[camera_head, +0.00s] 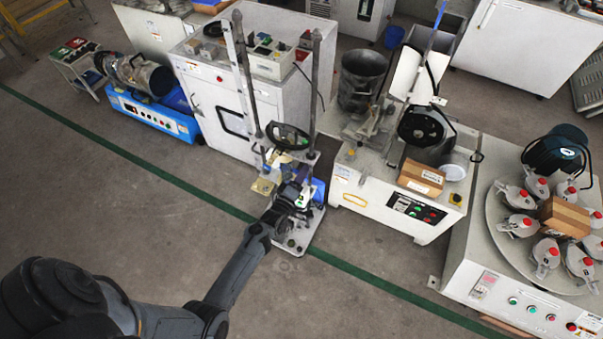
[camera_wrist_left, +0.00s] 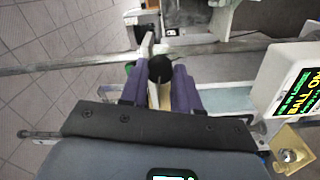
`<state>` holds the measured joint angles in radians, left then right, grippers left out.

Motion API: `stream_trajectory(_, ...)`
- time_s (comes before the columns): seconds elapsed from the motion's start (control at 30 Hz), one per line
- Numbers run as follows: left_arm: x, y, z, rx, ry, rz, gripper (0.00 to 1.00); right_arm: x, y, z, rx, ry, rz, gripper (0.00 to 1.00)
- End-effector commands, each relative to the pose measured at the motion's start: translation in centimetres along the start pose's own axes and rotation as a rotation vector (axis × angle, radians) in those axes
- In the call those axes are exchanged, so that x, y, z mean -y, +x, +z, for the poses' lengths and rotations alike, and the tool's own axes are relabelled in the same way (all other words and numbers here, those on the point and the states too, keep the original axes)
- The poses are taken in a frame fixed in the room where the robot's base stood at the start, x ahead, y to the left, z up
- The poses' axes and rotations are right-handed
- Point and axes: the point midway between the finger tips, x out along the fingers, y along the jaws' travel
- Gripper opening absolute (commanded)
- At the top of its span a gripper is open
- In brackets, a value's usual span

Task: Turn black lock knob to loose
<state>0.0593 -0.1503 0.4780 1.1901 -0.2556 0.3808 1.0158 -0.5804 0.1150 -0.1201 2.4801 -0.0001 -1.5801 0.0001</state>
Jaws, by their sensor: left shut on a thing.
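The black lock knob (camera_wrist_left: 161,69) shows in the left wrist view as a dark round knob between the tips of my left gripper (camera_wrist_left: 168,80). The purple-grey fingers are shut on it, one on each side. In the head view, my left gripper (camera_head: 291,193) is at the testing frame with two upright posts (camera_head: 240,75), below a black handwheel (camera_head: 288,137). The knob is hidden there by the gripper and frame parts. My right gripper is not in view.
A display box (camera_wrist_left: 292,85) with green and yellow text stands close right of the gripper in the wrist view. A white cabinet (camera_head: 215,115) stands behind the frame, and a white machine with a control panel (camera_head: 415,208) stands to its right. Floor in front is clear.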

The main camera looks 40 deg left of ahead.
Motion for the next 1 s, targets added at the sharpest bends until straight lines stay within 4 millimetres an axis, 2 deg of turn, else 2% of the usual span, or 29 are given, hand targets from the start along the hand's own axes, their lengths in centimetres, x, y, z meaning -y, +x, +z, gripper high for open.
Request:
stream_trajectory(0.3,-0.07,0.02,0.05,-0.004,-0.132,-0.001,0.01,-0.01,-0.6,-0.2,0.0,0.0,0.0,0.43)
stream_trajectory(0.87,0.03,0.0,0.05,-0.005,-0.16,-0.002,0.01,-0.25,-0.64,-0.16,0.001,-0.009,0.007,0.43)
stream_trajectory(0.9,0.03,-0.01,0.04,-0.005,-0.159,-0.002,0.36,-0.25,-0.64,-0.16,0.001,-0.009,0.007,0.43)
stream_trajectory(1.0,0.03,-0.01,0.04,-0.005,-0.159,-0.002,0.51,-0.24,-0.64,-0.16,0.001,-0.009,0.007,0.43)
